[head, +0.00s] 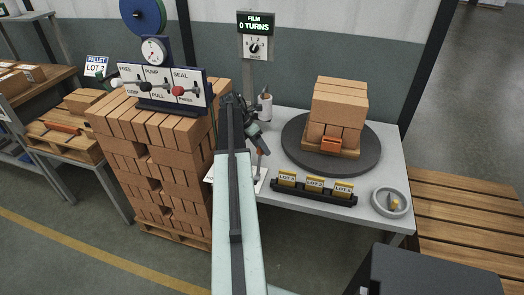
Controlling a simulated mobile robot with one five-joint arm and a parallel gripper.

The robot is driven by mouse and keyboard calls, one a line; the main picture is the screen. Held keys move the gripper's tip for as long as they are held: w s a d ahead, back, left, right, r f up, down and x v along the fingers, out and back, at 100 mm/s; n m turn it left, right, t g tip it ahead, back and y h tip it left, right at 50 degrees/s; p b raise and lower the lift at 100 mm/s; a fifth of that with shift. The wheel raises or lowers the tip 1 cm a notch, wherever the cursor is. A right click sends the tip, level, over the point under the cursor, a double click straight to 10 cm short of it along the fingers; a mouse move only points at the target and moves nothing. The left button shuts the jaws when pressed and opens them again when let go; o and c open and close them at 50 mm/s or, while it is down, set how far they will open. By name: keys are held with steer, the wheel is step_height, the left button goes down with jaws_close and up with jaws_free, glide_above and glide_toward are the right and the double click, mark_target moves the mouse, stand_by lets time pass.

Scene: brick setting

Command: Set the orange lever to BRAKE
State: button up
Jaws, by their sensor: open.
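A small orange-topped lever (260,153) appears to stand at the left end of the grey table, just below my gripper. A pale plate (262,183) lies at its foot, partly hidden by my arm. I cannot read any BRAKE mark or tell the lever's setting. My gripper (259,142) is open, dark and small in the view, close above the lever. I cannot tell whether it touches it.
A round dark turntable (290,150) carries stacked bricks (340,95) on the grey table (385,165). A lot-card rack (310,193) and grey dish (377,203) sit in front. A brick stack (165,180) with a FREE/PUMP/SEAL panel (160,85) stands left.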

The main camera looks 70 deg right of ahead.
jaws_close()
stand_by(1.3)
